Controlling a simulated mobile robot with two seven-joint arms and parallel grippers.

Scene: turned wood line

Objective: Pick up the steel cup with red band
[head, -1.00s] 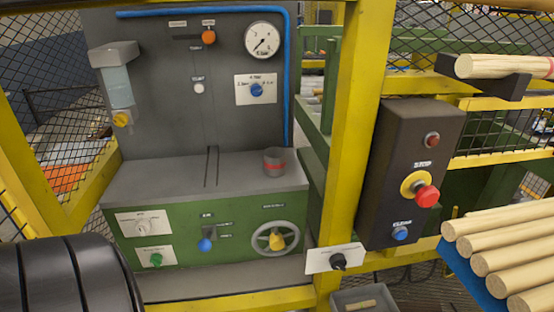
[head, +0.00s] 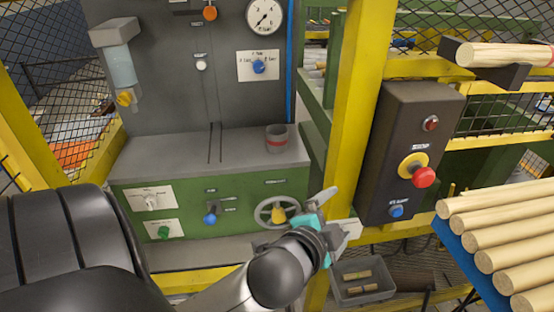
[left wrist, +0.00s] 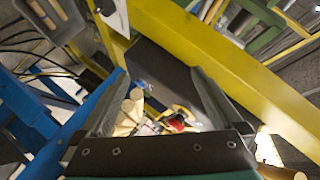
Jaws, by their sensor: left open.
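My left gripper (head: 338,213) is in front of the machine, lower and to the right of the cup, by the yellow post. It is open with nothing between its fingers. In the left wrist view its two fingers (left wrist: 158,76) are spread apart, and the cup does not show there. My right gripper is not in view.
A yellow post (head: 355,110) rises right of the cup. A dark control box (head: 405,150) with a red button hangs beyond it. A handwheel (head: 262,213) is below the ledge. Wooden rods (head: 500,235) lie at right, and a grey bin (head: 345,290) is below. The ledge around the cup is clear.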

